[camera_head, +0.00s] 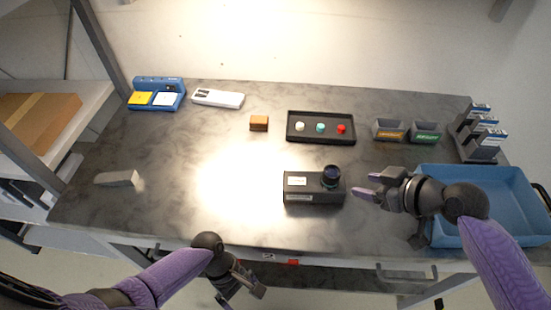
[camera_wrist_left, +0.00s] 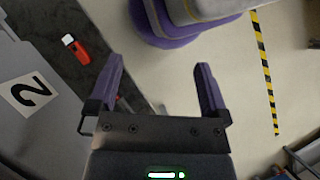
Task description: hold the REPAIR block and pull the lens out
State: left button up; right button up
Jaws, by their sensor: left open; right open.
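In the head view a dark block (camera_head: 299,190) with a pale label lies near the front middle of the table; I take it for the REPAIR block, but its label is too small to read. A dark round lens (camera_head: 331,176) sits upright at its right end. My right gripper (camera_head: 366,184) is open and empty, just right of the block and apart from it. My left gripper (camera_head: 246,292) is open and empty below the table's front edge. The left wrist view shows its two spread fingers (camera_wrist_left: 160,85) with nothing between them.
A blue tray (camera_head: 510,238) stands at the right, beneath my right arm. Behind the block are a black tray (camera_head: 293,132) with coloured knobs, an orange-brown block (camera_head: 259,123) and two small bins (camera_head: 388,132). A grey wedge (camera_head: 117,178) lies left. The table's front left is clear.

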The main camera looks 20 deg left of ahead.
pick_arm(q)
notch_tip(320, 180, up, 6)
jog(key=d+n+g+h, duration=0.2)
notch_tip(320, 180, up, 16)
jog(key=n+t+y, duration=0.3)
jog(key=n+t, duration=0.2)
jog(key=t, duration=0.1)
send_over(288, 181)
jog(key=s+a, duration=0.1)
jog(key=a, duration=0.2)
jog(key=shift+n, duration=0.3)
jog(key=x, duration=0.9)
jog(key=shift+w+a, duration=0.1)
jog(key=shift+w, duration=0.05)
jog(key=shift+f, duration=0.5)
jog(key=c, duration=1)
